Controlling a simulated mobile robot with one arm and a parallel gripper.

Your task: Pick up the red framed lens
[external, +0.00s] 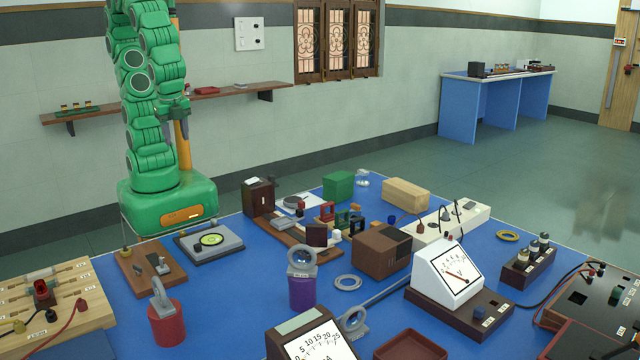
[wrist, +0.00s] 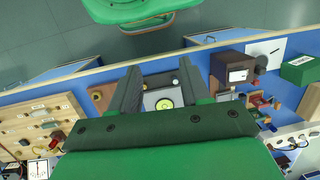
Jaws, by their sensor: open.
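The red framed lens (external: 327,211) appears as a small red square frame near the back middle of the blue bench, beside a green frame (external: 342,220). In the wrist view, small red parts (wrist: 255,101) show right of my gripper; I cannot tell which is the lens. My gripper (wrist: 159,76) is open and empty, its two dark fingers spread above the bench's far edge. In the external view, my folded green arm stands behind the bench, with the gripper (external: 174,108) high above the bench and left of the lens, far from touching it.
A dark brown box (external: 259,197), a green block (external: 338,186) and a brown box (external: 381,250) stand around the lens. A grey plate with a yellow-green disc (external: 209,242) lies left of it. Ringed red (external: 166,325) and purple (external: 302,292) cylinders stand nearer the front.

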